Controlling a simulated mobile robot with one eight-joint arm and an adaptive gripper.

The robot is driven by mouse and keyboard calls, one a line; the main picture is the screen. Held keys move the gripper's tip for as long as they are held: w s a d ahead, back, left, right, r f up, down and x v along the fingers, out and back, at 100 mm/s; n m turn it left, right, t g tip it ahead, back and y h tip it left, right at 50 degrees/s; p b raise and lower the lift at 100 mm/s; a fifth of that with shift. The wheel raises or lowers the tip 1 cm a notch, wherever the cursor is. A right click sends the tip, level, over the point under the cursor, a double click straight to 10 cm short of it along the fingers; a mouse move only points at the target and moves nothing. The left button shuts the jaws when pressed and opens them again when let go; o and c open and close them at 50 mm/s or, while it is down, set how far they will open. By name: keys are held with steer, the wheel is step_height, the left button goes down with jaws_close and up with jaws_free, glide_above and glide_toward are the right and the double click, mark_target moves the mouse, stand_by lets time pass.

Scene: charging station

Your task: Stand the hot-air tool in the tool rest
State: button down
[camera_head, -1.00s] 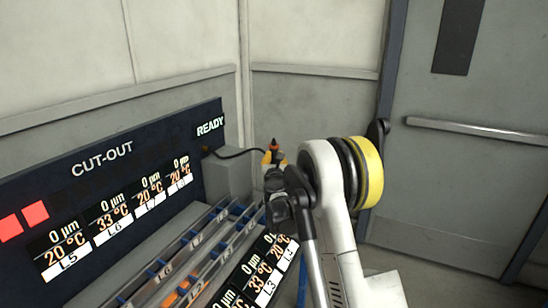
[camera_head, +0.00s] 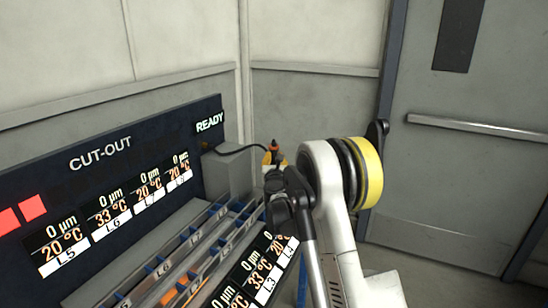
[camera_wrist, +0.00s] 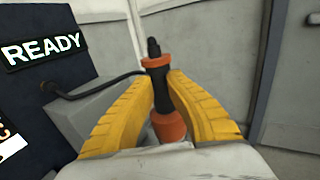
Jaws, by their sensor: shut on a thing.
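The hot-air tool (camera_wrist: 161,95) has an orange and black body with a dark tip and a black cord. In the wrist view it stands roughly upright between the yellow fingers of my gripper (camera_wrist: 163,82), which is shut on it. In the head view the tool (camera_head: 275,148) shows only as a small orange and dark tip above my gripper (camera_head: 268,160); my arm hides the rest. I cannot make out the tool rest in either view.
The cord runs left to a grey box (camera_head: 228,170) beside the dark display panel (camera_head: 100,185) marked READY. Metal rails with blue dividers (camera_head: 190,252) lie in front of the panel. A grey wall stands behind, and a door (camera_head: 470,170) is at the right.

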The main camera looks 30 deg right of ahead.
steer(key=shift+f+b, duration=0.7)
steer(key=shift+f, duration=0.3)
steer(key=c, duration=1.4)
jaws_free()
steer(key=shift+r, duration=0.1)
steer(key=shift+c, duration=0.2)
steer(key=shift+s, duration=0.1)
steer(key=v, duration=1.2)
steer(key=shift+a, duration=0.1)
